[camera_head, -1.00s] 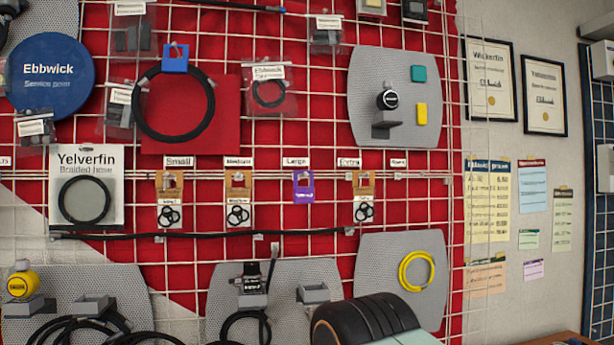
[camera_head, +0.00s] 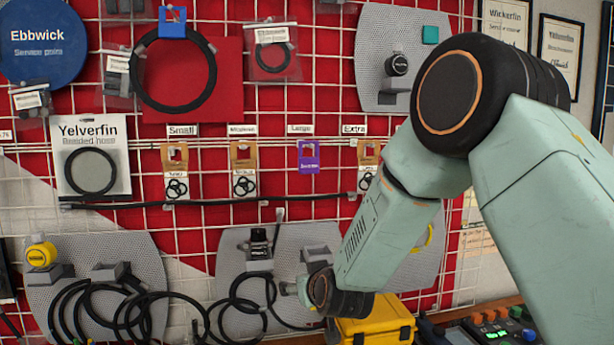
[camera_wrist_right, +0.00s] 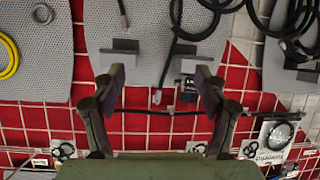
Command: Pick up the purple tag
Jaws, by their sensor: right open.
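The purple tag (camera_head: 308,157) hangs on a hook of the red-backed grid under the "Large" label, in the head view. It is between a brown "Medium" card (camera_head: 243,172) and a brown "Extra" card (camera_head: 368,165). My right arm comes in from the right, and its gripper (camera_head: 297,288) is low in front of the panel, well below the tag and apart from it. In the right wrist view the gripper (camera_wrist_right: 160,80) has its two fingers spread with nothing between them. The tag does not show there; the gripper body covers that part. My left gripper is not in view.
A black hose (camera_head: 215,203) runs across the grid below the tag. Grey perforated panels (camera_head: 285,240) with holders and coiled hoses hang lower. A yellow case (camera_head: 375,325) stands below my right wrist. Several cards and the blue hook (camera_head: 172,22) hang around.

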